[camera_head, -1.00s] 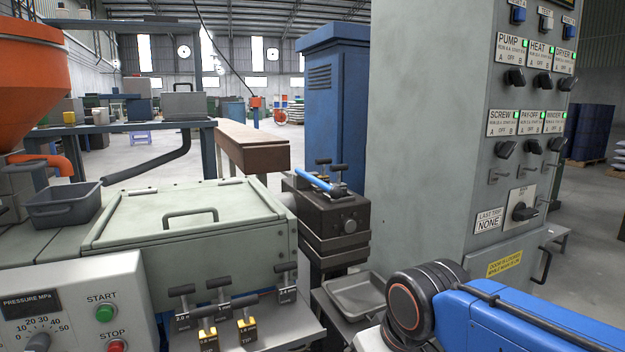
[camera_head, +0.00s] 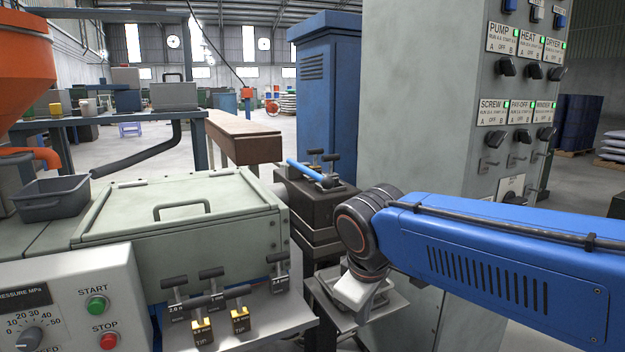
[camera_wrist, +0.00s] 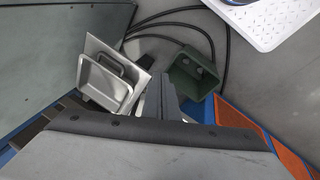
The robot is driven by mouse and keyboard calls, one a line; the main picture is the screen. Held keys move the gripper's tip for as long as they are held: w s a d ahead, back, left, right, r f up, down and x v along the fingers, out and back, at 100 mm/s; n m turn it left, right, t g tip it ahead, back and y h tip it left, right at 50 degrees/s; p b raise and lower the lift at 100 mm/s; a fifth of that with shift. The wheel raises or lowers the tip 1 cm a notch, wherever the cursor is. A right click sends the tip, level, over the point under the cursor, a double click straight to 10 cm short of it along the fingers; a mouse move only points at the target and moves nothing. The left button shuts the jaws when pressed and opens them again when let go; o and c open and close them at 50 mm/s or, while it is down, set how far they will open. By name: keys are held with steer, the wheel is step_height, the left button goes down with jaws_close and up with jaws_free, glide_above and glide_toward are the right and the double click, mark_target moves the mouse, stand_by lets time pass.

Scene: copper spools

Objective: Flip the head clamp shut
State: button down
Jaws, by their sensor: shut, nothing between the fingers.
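The head clamp shows in the head view as a blue bar handle (camera_head: 306,172) lying slanted across the top of a dark extruder head block (camera_head: 318,200). Dark T-handled bolts stand just behind it. I cannot tell how the clamp is seated. My blue arm reaches in from the right, and its dark wrist joint is right of and in front of the block. My gripper hangs low under the wrist, its fingertips not clear there. In the wrist view my gripper (camera_wrist: 160,93) shows as fingers shut and empty, apart from the clamp. The clamp is not seen in the wrist view.
A metal tray (camera_wrist: 104,82) and a green box (camera_wrist: 192,80) with dark cables lie below my gripper. A grey control cabinet (camera_head: 425,110) stands behind my arm. A lidded machine cover (camera_head: 180,207) and a T-handled tool rack (camera_head: 265,318) are to the left.

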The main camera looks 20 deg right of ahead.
steer(key=w+d+r+n+g+h, duration=0.1)
steer(key=w+r+n+h, duration=0.2)
steer(key=w+r+n, duration=0.35)
steer(key=w+a+r+n+h, duration=0.4)
steer(key=w+a+r, duration=0.2)
steer(key=w+r, duration=0.3)
steer(key=w+a+r+n+h, duration=0.4)
steer(key=w+r, duration=0.4)
steer(key=w, duration=0.2)
steer(key=shift+w+a+r+h, duration=0.3)
steer(key=shift+a+r, duration=0.1)
steer(key=shift+a, duration=0.45)
steer(key=shift+n, duration=0.25)
glide_toward(330, 178)
steer(key=d+f, duration=0.1)
steer(key=d, duration=0.1)
steer(key=w+d+f, duration=0.1)
steer(key=d+f, duration=0.1)
steer(key=shift+w+f, duration=0.1)
steer(key=shift+w, duration=0.15)
steer(key=shift+d, duration=0.1)
steer(key=shift+d, duration=2.45)
